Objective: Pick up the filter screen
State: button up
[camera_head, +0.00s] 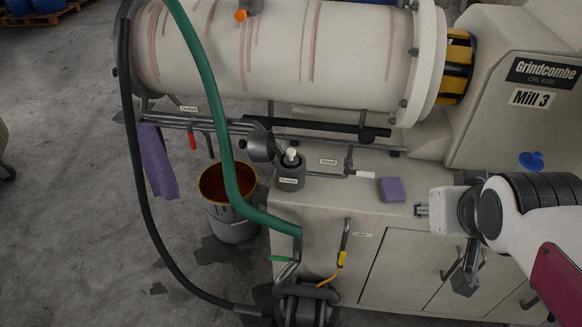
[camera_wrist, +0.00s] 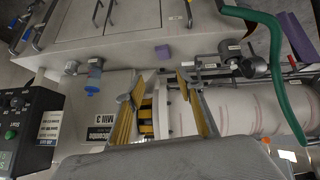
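I cannot single out the filter screen with certainty. A small grey cup (camera_head: 290,178) with an unreadable label stands on the cabinet top, with a white-topped piece (camera_head: 291,156) standing up in it; this may be the screen. A grey cylindrical fitting (camera_head: 262,148) sits behind it to the left; it also shows in the wrist view (camera_wrist: 254,66). My gripper (camera_wrist: 158,77) is open, with nothing between its yellowish fingers. It is to the right of the cup in the head view, apart from it. Its fingertips do not show clearly there.
A purple sponge (camera_head: 391,190) lies on the cabinet top (camera_head: 335,193). The large mill drum (camera_head: 275,50) and pipes run above. A green hose (camera_head: 212,100) passes left of the cup. A bucket (camera_head: 232,222) stands on the floor. A purple cloth (camera_head: 157,160) hangs at left.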

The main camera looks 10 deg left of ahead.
jog(key=w+a+f+n+t+y, duration=0.25)
jog(key=w+a, duration=0.25)
jog(key=w, duration=0.7)
jog(key=w+a+f+n+t+y, duration=0.25)
jog(key=w+a, duration=0.25)
jog(key=w, duration=0.7)
jog(key=n+y, duration=0.3)
jog(key=y, duration=0.5)
send_near(294, 154)
jog(key=x, duration=0.3)
jog(key=shift+a+r, duration=0.1)
jog(key=shift+a, duration=0.3)
jog(key=shift+x, duration=1.25)
jog(key=shift+x, duration=2.6)
